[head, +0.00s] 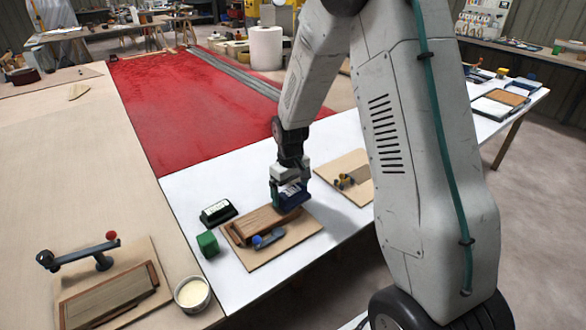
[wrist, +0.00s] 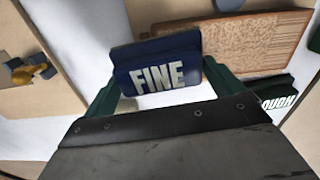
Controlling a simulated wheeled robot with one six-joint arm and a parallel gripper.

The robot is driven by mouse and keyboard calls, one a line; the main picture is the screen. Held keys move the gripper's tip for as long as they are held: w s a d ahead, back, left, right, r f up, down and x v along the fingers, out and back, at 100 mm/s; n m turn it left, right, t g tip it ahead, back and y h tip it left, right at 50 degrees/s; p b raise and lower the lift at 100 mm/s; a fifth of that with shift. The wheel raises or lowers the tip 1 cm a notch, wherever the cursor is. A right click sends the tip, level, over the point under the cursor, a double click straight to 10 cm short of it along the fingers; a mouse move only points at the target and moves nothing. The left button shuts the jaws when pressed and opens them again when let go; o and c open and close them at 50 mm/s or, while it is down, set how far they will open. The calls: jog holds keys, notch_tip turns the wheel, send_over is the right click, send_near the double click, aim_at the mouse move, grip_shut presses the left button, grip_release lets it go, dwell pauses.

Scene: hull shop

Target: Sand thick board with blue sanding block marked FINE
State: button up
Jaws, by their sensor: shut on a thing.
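My gripper (head: 290,184) is shut on the blue sanding block (head: 291,197). In the wrist view the block (wrist: 158,75) shows its white FINE marking between the green fingers. A brown wooden board (head: 262,222) lies on a plywood panel on the white table; it also shows in the wrist view (wrist: 265,45). The block is at the board's right end in the head view, overlapping its edge. I cannot tell whether it touches the board. A clamp with a blue knob (head: 268,240) is at the board's front side.
A dark block with a white label (head: 217,212) and a green block (head: 208,244) stand left of the board. Another plywood panel (head: 352,165) with a yellow fitting lies to the right. At front left are a clamped framed board (head: 110,298) and a bowl (head: 192,293).

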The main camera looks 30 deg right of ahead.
notch_tip(320, 180, up, 2)
jog(key=shift+a+r, duration=0.1)
jog(key=shift+r, duration=2.75)
